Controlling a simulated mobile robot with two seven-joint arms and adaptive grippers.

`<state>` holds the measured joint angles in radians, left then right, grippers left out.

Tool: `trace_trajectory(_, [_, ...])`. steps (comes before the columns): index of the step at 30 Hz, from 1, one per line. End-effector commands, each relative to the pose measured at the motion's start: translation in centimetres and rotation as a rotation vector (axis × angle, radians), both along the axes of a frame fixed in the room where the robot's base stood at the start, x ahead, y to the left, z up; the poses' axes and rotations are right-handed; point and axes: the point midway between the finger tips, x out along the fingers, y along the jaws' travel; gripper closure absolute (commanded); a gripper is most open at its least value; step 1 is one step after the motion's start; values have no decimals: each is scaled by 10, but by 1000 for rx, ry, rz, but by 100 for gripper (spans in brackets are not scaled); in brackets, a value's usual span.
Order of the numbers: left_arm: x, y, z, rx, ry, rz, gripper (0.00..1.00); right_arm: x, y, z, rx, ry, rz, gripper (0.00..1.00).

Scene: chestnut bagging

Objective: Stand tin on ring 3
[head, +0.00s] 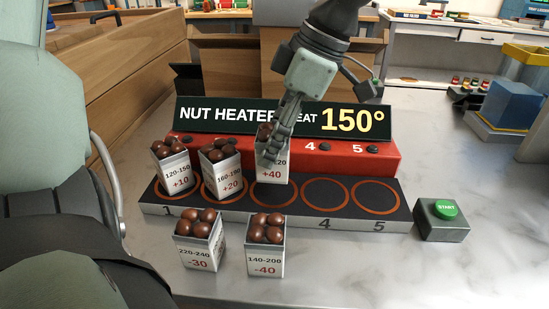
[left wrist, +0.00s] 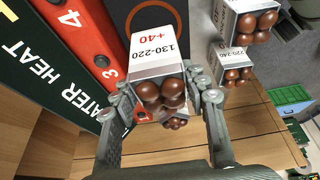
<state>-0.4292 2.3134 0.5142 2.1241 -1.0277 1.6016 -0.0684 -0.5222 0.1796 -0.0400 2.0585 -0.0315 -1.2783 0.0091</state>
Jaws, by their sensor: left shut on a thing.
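The white tin marked +40 (head: 272,170), full of chestnuts, is upright in my left gripper (head: 268,150). My left gripper is shut on it, with one finger on each side in the left wrist view (left wrist: 165,100). The tin (left wrist: 156,48) is over the back part of ring 3 (head: 275,205); its base appears a little above the plate, and most of the orange ring shows in front of it. The numeral 3 on the front of the plate is hidden by another tin. My right gripper is not in view.
Tins +10 (head: 172,172) and +20 (head: 225,178) stand on rings 1 and 2. Rings 4 (head: 325,208) and 5 (head: 377,209) are empty. A START button (head: 445,211) is at right; the heater sign (head: 225,115) is behind.

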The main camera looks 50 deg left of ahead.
Motion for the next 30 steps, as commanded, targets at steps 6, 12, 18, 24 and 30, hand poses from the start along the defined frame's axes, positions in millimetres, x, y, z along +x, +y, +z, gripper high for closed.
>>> trace_trajectory(6, [-1, 0, -27, -1, 5, 0, 88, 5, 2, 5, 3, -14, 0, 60])
trace_trajectory(12, [0, 0, -36, 1, -1, 1, 88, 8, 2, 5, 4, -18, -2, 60])
trace_trajectory(18, [0, 0, -37, 0, 0, 1, 88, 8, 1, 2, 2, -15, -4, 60])
trace_trajectory(24, [0, 0, -39, 0, 0, 1, 88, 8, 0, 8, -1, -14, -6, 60])
trace_trajectory(30, [0, 0, -38, 0, 0, 0, 35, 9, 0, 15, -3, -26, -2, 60])
